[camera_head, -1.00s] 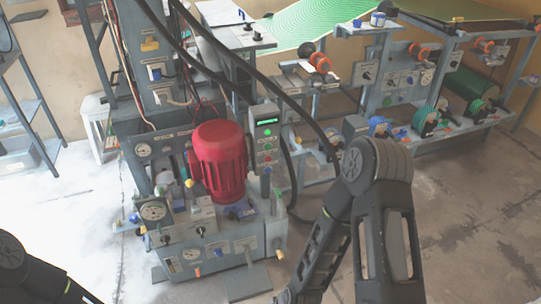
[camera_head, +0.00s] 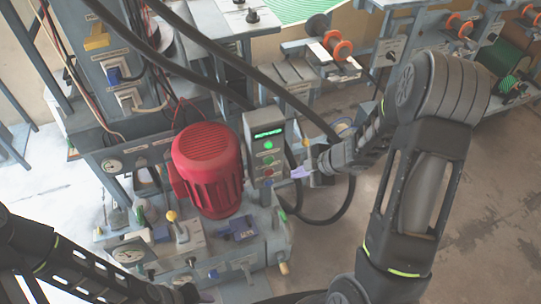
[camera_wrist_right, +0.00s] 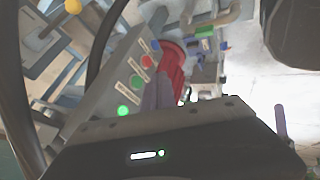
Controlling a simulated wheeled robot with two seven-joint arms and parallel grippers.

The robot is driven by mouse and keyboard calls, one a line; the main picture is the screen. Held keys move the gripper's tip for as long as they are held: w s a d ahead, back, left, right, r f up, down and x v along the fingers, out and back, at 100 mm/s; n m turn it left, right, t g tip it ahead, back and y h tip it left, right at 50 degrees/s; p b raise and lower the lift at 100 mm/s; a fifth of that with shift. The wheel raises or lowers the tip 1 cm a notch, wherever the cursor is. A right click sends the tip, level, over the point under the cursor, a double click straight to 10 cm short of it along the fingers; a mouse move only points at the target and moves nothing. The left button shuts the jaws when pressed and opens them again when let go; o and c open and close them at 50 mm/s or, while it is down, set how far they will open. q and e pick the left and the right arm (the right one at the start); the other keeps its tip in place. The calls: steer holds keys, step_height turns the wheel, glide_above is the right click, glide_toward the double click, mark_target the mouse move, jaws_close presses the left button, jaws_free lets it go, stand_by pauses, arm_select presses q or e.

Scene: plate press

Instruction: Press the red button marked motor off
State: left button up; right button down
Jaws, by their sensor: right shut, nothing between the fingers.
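The grey control box (camera_head: 262,150) stands upright right of the red motor, with a lit green display and a column of small buttons. The red button (camera_head: 268,172) is low in that column, under green ones; it also shows in the right wrist view (camera_wrist_right: 147,62). Labels are too small to read. My right gripper (camera_head: 299,172) is shut and empty, its purple fingers pointing left beside the box's lower front. In the right wrist view its fingertips (camera_wrist_right: 157,80) appear close to the red button; contact cannot be told. My left gripper (camera_head: 203,297) is partly visible at the bottom edge.
The large red motor (camera_head: 208,165) stands left of the box on the grey machine base. Thick black hoses pass above and beside the box. A lever with a yellow knob (camera_head: 171,215) rises in front of the motor. Shelves with spools stand at the back right.

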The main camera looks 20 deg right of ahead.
steer(key=shift+s+a+n, duration=0.3)
steer(key=shift+s+n, duration=0.1)
steer(key=shift+w+f, duration=0.1)
steer(key=b, duration=0.2)
glide_toward(266, 176)
step_height(266, 176, down, 4)
steer(key=w+a, duration=0.1)
steer(key=shift+w+a, duration=0.15)
steer(key=shift+w, duration=0.5)
